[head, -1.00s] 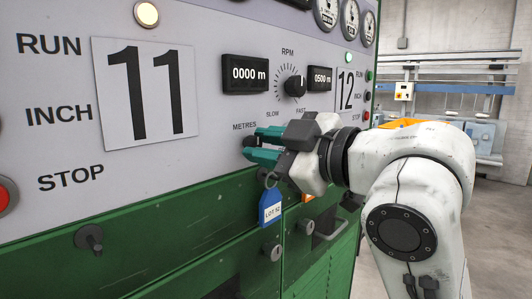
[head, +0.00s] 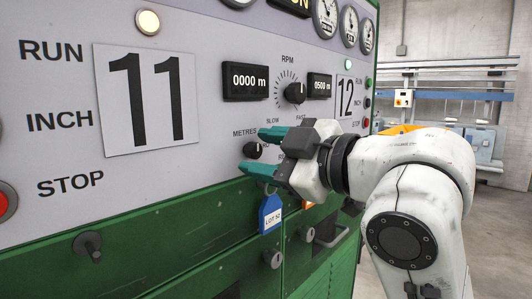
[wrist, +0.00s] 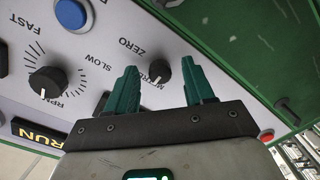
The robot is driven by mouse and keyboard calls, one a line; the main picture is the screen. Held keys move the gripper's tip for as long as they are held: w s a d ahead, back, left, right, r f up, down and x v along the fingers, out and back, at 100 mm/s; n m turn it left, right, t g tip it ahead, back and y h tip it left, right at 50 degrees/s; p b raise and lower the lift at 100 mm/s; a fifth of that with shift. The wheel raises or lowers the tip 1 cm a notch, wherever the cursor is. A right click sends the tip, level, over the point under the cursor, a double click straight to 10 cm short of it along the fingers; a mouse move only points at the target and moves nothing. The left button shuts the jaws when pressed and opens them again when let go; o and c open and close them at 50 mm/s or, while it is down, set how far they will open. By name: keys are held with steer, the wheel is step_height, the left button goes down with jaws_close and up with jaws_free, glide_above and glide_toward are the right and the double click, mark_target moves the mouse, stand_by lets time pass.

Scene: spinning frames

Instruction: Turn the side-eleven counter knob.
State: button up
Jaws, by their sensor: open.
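The counter knob (head: 253,150) is a small black knob by the METRES label, low on the grey panel of side eleven, under the 0000 m display (head: 246,80). It also shows in the wrist view (wrist: 160,70), between METRES and ZERO. My gripper (head: 262,150) is open and empty, with one teal finger above the knob and one below it in the head view. In the wrist view the knob appears in the gap between the fingertips (wrist: 160,76). I cannot tell whether either finger touches it.
The larger RPM knob (head: 295,92) sits above my gripper. A blue LOT 52 tag (head: 270,214) hangs just below it. The floor at right is open.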

steer(key=b+v, duration=0.1)
steer(key=v, duration=0.9)
steer(key=shift+s+d, duration=0.25)
steer(key=shift+r, duration=0.1)
steer(key=d+f+m+h, duration=0.3)
steer(key=f+m, duration=0.1)
steer(key=f, duration=0.7)
steer(key=d+f+m+g+h, duration=0.1)
steer(key=d+f+m+h, duration=0.3)
steer(key=f, duration=0.7)
steer(key=d+f+m+h, duration=0.15)
steer(key=f+m, duration=0.35)
steer(key=f, duration=0.7)
steer(key=s+d+f+m+g+h, duration=0.1)
steer(key=s+d+f+m+g, duration=0.1)
steer(key=s+f, duration=0.6)
steer(key=s+d+f+m+g+h, duration=0.1)
steer(key=s+d+f+g, duration=0.3)
steer(key=s+f, duration=0.5)
steer(key=s+d+f+m+g+h, duration=0.2)
steer(key=s+d+f+g, duration=0.1)
steer(key=s+f, duration=0.6)
steer(key=shift+s+d+f+m+g, duration=0.15)
steer(key=shift+s+m+g, duration=0.15)
steer(key=shift+s+g, duration=0.45)
